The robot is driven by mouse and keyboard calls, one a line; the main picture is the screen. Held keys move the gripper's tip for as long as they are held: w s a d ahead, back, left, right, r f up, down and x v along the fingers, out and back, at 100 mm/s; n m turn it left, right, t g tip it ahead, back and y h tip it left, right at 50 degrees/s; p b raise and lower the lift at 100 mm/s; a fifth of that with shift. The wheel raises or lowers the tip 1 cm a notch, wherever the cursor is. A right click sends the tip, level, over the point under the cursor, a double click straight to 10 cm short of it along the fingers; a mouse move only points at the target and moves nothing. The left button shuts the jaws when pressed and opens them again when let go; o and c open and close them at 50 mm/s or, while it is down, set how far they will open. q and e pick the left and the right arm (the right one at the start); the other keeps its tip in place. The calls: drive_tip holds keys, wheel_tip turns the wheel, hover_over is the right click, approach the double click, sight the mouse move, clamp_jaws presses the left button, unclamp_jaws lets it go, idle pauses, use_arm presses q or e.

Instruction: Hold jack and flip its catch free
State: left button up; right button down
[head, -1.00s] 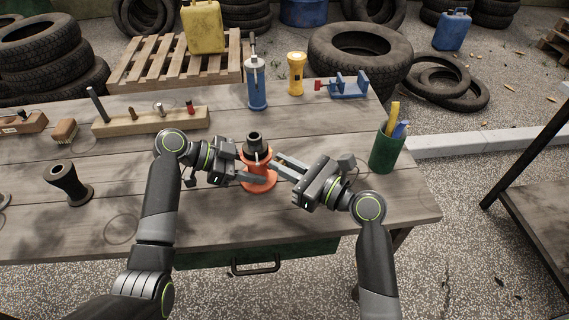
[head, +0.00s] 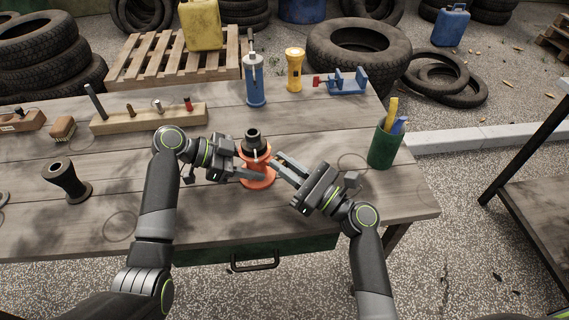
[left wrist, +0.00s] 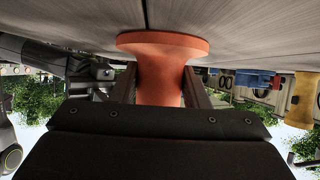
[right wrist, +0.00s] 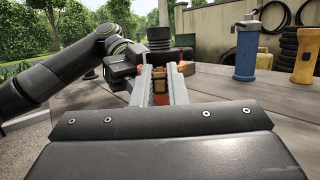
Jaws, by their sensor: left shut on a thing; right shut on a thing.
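The orange jack (head: 257,182) with a dark ribbed top (head: 254,140) stands upright on the wooden table near its front edge. My left gripper (head: 258,173) is shut around its orange body from the left. In the left wrist view the body (left wrist: 160,80) sits between both fingers, below its wide flange. My right gripper (head: 274,166) reaches in from the right, its fingertips at the jack's side. In the right wrist view a small tan-brown part, seemingly the catch (right wrist: 173,82), shows between the nearly closed fingers. The fingers partly hide it.
A blue bottle jack (head: 255,88), a yellow flashlight (head: 294,70) and a blue vise (head: 346,84) stand at the back edge. A green cup (head: 384,148) with tools is at the right. A dark spool-shaped part (head: 67,182) and a wooden block with pegs (head: 150,119) are left.

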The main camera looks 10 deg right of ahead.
drive_tip(key=c, duration=1.4)
unclamp_jaws()
drive_tip(key=shift+c, duration=0.2)
drive_tip(key=shift+d, duration=0.1)
drive_tip(key=v, duration=0.7)
drive_tip(key=shift+s+d+f, duration=0.1)
drive_tip(key=shift+s, duration=0.05)
use_arm(q)
drive_tip(key=o, duration=0.8)
drive_tip(key=shift+o, duration=0.2)
